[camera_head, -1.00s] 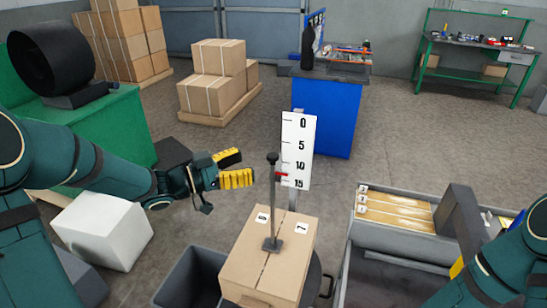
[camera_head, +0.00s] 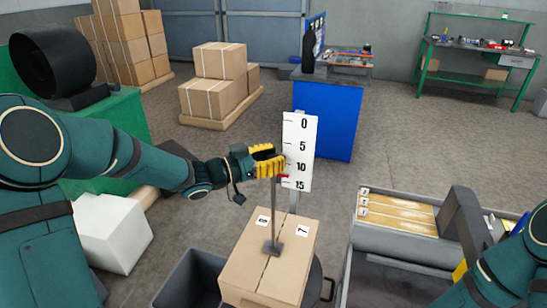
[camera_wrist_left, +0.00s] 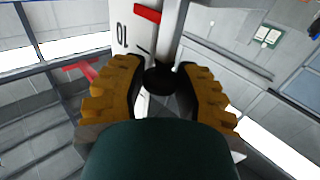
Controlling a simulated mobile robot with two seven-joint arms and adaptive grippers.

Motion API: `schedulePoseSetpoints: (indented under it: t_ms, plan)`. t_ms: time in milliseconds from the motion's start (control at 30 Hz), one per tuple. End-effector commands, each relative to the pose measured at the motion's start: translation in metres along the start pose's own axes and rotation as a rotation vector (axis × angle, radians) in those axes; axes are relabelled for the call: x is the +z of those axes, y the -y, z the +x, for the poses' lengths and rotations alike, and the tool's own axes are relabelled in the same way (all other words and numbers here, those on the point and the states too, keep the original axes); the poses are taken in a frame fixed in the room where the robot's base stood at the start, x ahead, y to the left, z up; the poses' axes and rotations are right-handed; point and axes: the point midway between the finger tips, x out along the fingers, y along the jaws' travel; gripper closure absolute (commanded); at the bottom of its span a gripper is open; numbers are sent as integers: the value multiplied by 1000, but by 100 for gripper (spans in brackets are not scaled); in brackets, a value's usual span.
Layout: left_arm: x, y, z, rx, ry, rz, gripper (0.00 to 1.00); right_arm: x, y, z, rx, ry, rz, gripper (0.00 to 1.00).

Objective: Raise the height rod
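The height rod (camera_head: 274,215) is a thin dark upright rod with a foot on a cardboard box (camera_head: 250,262). A red pointer (camera_head: 284,177) sits beside it at a white scale (camera_head: 303,130) marked 0, 5, 10, 15, near the 15 end. My left gripper (camera_head: 270,160) is at the rod's top, its yellow fingers hiding the knob in the head view. In the left wrist view the black knob (camera_wrist_left: 159,80) lies between the two parted fingers (camera_wrist_left: 160,88); whether they touch it is unclear. My right arm shows at the right edge, but its gripper cannot be made out.
A grey bin (camera_head: 190,280) stands left of the box, and a white block (camera_head: 112,235) further left. A blue cabinet (camera_head: 322,118) stands behind the scale.

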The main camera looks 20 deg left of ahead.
Motion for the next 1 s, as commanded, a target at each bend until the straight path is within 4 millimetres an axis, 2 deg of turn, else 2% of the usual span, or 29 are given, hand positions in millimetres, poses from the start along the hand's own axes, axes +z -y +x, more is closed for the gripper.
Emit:
schedulePoseSetpoints:
  t_ms: [33,67,367,533,767,1000]
  plan:
    - [0,0,0,0,0,0,93,0,0,0,0,0,0,53]
    - [0,0,0,0,0,0,100,0,0,0,0,0,0,53]
    - [-3,0,0,0,0,1,100,0,1,-2,0,1,0,53]
    - [-16,0,0,0,-1,2,100,1,5,-12,0,5,1,53]
    - [-51,0,0,0,-2,3,100,-5,15,-40,1,-5,5,53]
    - [-100,1,0,-1,-2,4,100,-22,29,-77,5,-41,17,53]
